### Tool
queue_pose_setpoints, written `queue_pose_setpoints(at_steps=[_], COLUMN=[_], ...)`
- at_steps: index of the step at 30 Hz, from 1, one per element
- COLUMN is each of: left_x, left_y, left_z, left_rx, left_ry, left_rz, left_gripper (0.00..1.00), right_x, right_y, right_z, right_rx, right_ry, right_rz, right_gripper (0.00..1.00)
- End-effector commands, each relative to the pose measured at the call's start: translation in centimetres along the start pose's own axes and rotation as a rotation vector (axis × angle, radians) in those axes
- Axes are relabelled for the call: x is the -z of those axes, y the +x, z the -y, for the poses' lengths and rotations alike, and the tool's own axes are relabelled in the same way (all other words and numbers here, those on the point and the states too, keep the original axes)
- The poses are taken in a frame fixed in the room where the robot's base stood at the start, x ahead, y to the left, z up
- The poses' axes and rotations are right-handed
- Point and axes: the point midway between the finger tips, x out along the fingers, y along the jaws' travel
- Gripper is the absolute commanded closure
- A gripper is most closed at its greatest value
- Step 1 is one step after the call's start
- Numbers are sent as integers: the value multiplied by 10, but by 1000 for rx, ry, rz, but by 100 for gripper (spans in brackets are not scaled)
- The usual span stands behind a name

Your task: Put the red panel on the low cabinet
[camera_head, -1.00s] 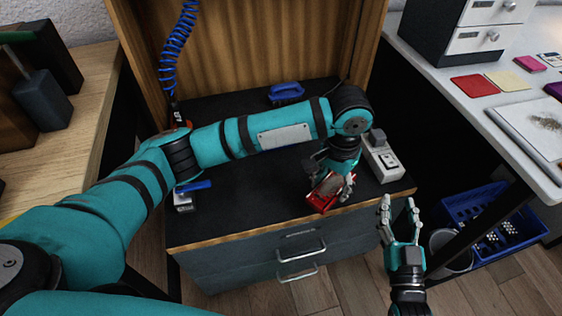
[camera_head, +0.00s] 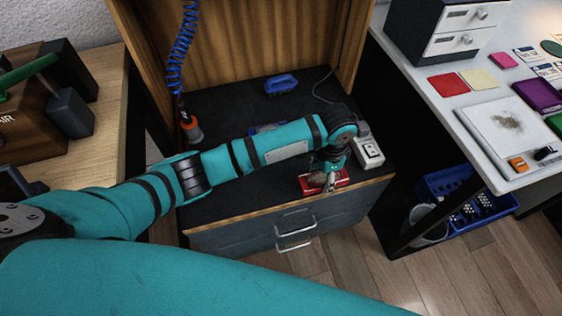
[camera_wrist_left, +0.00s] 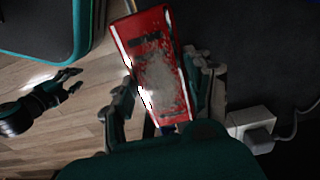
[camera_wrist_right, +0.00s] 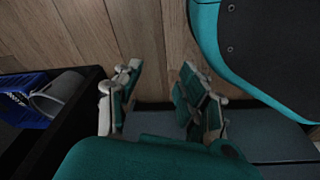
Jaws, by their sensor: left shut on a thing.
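The red panel (camera_head: 307,185), a small worn red plate with a scuffed grey patch, shows large in the left wrist view (camera_wrist_left: 158,72). My left gripper (camera_head: 330,178) is shut on it, with fingers on both sides of it. The panel is at the front right edge of the low cabinet (camera_head: 246,236), which has a dark top and a grey drawer front. I cannot tell whether it touches the top. My right gripper (camera_wrist_right: 163,88) is open and empty, over the floor in front of the cabinet; it is out of sight in the head view.
A white socket box (camera_head: 369,153) stands just right of my left gripper. A blue brush (camera_head: 281,84) lies farther back on the cabinet. A blue coiled hose (camera_head: 182,50) hangs at the back left. A white table (camera_head: 440,115) stands right, a blue crate (camera_head: 470,197) below it.

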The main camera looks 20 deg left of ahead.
Motion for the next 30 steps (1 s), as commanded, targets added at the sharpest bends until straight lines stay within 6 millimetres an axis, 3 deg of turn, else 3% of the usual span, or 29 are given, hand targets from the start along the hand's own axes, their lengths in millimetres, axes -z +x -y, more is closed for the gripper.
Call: queue_pose_setpoints(at_steps=[6,12,21,25,30], left_x=[-40,-68,-86,-86,-85], left_y=[7,10,13,36,47], left_z=[48,81,104,101,102], left_rx=[4,1,2,-1,1], left_ry=[-6,-5,-5,-2,-2], left_rz=[2,1,-1,0,-2], left_gripper=[86,86,86,86,86], right_x=[12,23,31,44,52], right_y=[-8,-19,-27,-42,-56], right_z=[-1,-2,-2,-3,-4], right_rx=[-1,-2,-3,-4,-5], right_ry=[2,3,4,6,8], right_rz=[-13,-21,-28,-42,-47], right_gripper=[60,60,60,60,60])
